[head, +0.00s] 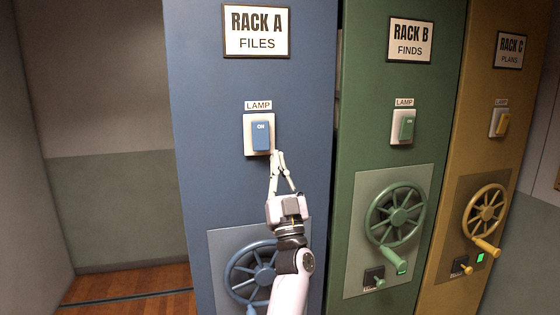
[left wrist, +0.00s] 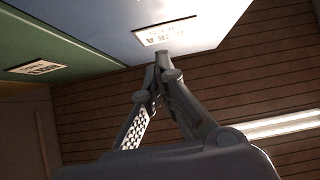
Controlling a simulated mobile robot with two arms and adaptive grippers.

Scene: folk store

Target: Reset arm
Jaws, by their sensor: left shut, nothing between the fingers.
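My left gripper (head: 278,154) is raised in front of the blue Rack A panel, its fingers pointing up and shut with nothing between them. Its tips are just below and right of the blue lamp switch (head: 261,136), which reads ON. I cannot tell whether the tips touch the panel. In the left wrist view the shut gripper (left wrist: 161,55) points up towards the Rack A sign (left wrist: 166,33) and the ceiling. My left arm covers part of the blue handwheel (head: 240,270). My right gripper is not in view.
Green Rack B (head: 365,145) and yellow Rack C (head: 470,130) stand to the right, each with a lamp switch, a handwheel and a small lever. A green light shows on both. Open wooden floor (head: 130,288) lies at the left, before a grey wall.

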